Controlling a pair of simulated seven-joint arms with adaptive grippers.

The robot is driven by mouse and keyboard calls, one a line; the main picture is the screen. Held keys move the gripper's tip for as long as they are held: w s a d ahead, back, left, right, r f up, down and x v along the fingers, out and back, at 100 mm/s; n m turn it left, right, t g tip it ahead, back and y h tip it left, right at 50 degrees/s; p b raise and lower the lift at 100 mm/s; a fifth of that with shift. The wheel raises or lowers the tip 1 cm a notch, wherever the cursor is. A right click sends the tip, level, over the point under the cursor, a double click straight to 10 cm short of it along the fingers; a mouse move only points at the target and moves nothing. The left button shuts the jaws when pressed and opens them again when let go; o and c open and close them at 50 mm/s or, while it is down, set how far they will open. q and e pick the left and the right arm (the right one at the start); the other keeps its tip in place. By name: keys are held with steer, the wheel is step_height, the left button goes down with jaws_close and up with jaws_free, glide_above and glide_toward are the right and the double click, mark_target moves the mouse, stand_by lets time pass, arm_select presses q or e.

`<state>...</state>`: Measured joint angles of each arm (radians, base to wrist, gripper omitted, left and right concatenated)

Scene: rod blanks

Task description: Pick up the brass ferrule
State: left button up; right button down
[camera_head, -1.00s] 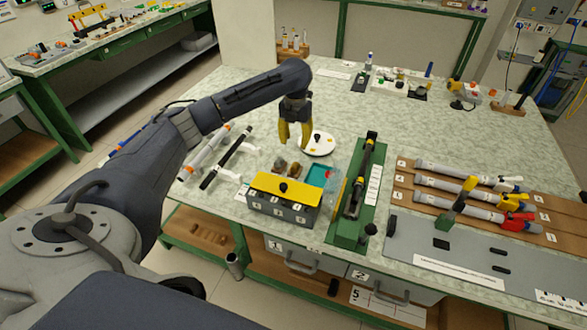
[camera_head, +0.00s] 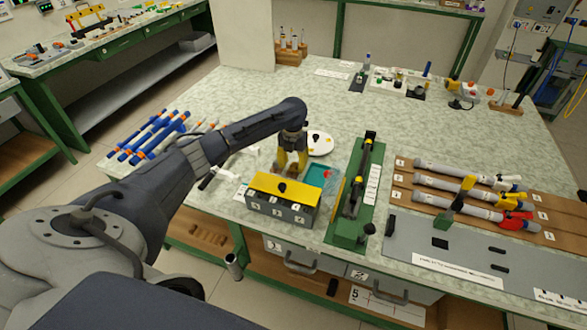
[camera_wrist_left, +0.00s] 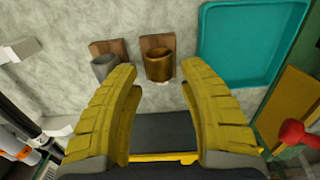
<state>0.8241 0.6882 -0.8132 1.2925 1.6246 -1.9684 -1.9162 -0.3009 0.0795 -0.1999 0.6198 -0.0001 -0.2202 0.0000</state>
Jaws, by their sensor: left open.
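The brass ferrule (camera_wrist_left: 158,66) is a short brown-gold cylinder against a small wooden block in the left wrist view. It lies just beyond and between my left fingertips, not gripped. A grey ferrule (camera_wrist_left: 104,66) sits on a similar block to its left, close to the left finger. My left gripper (camera_wrist_left: 163,78) is open, with yellow ridged fingers and nothing between them. In the head view my left gripper (camera_head: 290,170) hangs low behind a yellow-topped grey box (camera_head: 284,187) and hides the ferrules there. My right gripper is not in view.
A teal tray (camera_wrist_left: 252,42) lies right of the ferrules. A green fixture (camera_head: 352,210) with a black tool stands right of the box. A white disc (camera_head: 319,143) lies behind the gripper. Clamped rods (camera_head: 455,190) lie at right.

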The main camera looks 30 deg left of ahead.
arm_select(q)
steer(key=shift+f, duration=1.15)
steer(key=shift+c, duration=0.2)
steer(key=c, duration=0.6)
